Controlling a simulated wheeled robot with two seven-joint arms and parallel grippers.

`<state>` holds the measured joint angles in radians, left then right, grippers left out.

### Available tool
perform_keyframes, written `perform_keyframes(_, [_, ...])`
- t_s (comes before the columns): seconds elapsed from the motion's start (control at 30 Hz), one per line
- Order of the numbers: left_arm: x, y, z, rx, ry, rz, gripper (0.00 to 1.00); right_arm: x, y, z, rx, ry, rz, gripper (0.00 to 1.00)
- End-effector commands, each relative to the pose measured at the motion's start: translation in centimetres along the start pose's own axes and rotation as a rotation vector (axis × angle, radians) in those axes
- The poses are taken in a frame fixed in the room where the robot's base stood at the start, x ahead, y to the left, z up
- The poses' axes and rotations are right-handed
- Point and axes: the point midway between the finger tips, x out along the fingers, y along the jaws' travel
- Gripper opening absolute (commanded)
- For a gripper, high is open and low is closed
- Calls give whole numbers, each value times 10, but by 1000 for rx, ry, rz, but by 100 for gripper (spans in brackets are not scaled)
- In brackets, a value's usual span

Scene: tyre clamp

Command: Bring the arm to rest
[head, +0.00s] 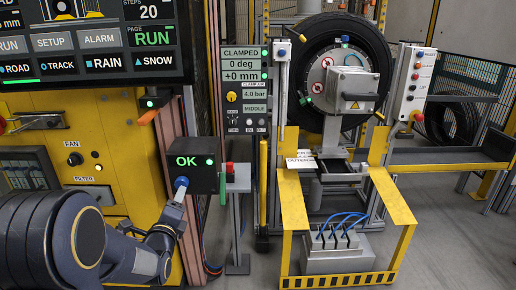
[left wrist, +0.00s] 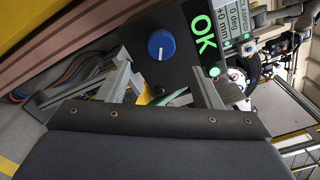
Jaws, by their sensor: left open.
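My left arm comes in from the lower left in the head view. Its gripper (head: 176,208) is just below the black OK box (head: 190,160). In the left wrist view the two grey fingers of the gripper (left wrist: 165,82) are apart, with nothing held between them. A blue knob (left wrist: 161,44) is just beyond the fingertips; it also shows under the box in the head view (head: 181,183). Whether a finger touches it I cannot tell. The box shows a green OK. A black tyre (head: 376,45) sits upright at the clamp, whose display (head: 244,60) reads CLAMPED, 0 deg, +0 mm, 4.0 bar. My right gripper is not in view.
A yellow cabinet (head: 122,140) with a large screen (head: 90,45) reading RUN stands on the left. A yellow frame (head: 291,200) stands before the tyre. A red and green item (head: 227,172) is right of the box.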

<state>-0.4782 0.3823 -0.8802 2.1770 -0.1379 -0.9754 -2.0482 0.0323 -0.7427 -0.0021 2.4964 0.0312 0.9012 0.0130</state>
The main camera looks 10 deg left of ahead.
Motion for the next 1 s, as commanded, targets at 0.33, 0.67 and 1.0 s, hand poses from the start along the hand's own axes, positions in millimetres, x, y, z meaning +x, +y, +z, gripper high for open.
perform_keyframes(0.33, [-72,25,-23,-1003,134,437,59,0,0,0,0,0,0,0])
perform_keyframes(0.67, [-225,0,-68,-1820,62,1071,59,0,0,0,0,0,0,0])
perform_keyframes(1.0, [-332,-7,-79,-2038,-307,1430,59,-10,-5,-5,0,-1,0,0])
